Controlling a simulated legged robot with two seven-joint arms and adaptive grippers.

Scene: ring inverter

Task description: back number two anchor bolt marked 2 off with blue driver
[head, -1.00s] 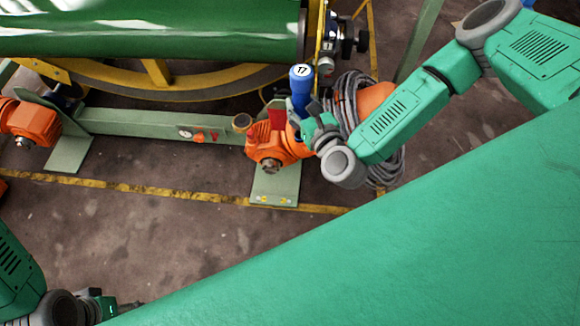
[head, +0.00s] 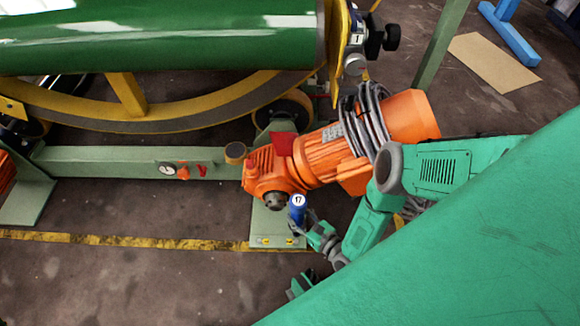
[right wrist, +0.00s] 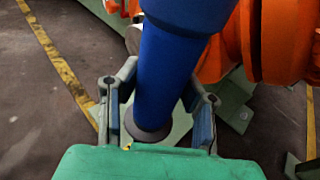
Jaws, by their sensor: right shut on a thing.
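The blue driver (head: 298,211), with a white cap marked 17, is held in my right gripper (head: 308,226). In the right wrist view the driver (right wrist: 172,70) stands between the two fingers (right wrist: 158,95), its dark round lower end low over the pale green foot plate (right wrist: 180,125). Contact with a bolt cannot be told. In the head view the foot plate (head: 262,224) has two small yellow-marked spots, left (head: 265,241) and right (head: 288,241), near its front edge. Their numbers are too small to read. A small green and dark part, apparently my left gripper (head: 300,286), shows below; its jaws are unclear.
An orange motor and gearbox (head: 325,158) sits just behind the driver, with grey cable coils (head: 362,125) on it. A green beam (head: 120,162) runs left. The green cylinder (head: 160,35) with its yellow ring lies behind. The floor in front is clear.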

